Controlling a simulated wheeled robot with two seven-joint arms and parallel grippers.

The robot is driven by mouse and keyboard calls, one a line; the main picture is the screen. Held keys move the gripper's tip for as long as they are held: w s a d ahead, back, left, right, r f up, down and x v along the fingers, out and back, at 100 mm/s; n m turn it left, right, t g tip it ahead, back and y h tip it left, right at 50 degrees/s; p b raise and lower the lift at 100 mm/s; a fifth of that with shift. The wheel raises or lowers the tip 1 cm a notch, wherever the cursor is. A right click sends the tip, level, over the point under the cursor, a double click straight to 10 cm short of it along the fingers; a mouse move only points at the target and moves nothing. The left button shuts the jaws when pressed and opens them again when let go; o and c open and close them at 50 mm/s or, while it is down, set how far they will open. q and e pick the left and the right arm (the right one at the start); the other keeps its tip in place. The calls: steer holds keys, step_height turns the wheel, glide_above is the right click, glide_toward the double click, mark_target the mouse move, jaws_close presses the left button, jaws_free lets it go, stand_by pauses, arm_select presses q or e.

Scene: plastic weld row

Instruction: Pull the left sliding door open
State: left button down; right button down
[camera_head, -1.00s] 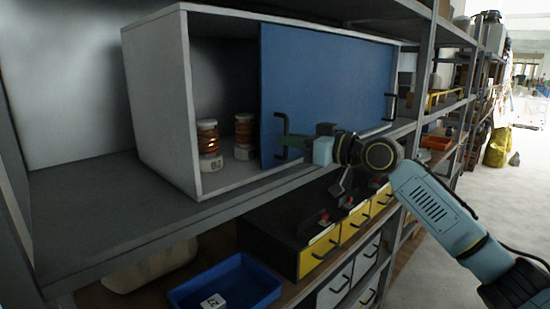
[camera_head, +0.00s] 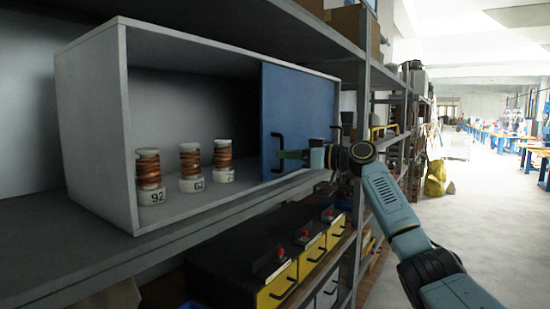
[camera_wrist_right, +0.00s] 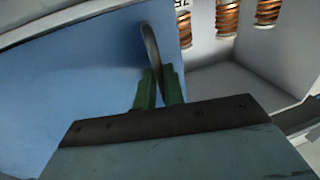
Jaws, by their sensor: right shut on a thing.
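The blue sliding door (camera_head: 297,105) covers the right part of the grey cabinet (camera_head: 90,120). The cabinet's left part is open. A dark bar handle (camera_head: 279,151) stands near the door's left edge. My right gripper (camera_head: 290,154) is at this handle, its fingers closed around it. In the right wrist view, the green fingertips (camera_wrist_right: 159,88) hold the lower part of the handle (camera_wrist_right: 150,42) against the blue door (camera_wrist_right: 80,80). My left gripper is not in view.
Several copper coils on white numbered bases, one of them the coil marked 92 (camera_head: 149,176), stand inside the open part. Yellow drawers (camera_head: 312,256) with black handles sit on the shelf below. An upper shelf (camera_head: 250,25) runs above the cabinet.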

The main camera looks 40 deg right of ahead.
steer(key=c, duration=1.5)
jaws_free()
steer(key=b+v, duration=0.4)
steer(key=v, duration=0.9)
steer(key=shift+s, duration=0.2)
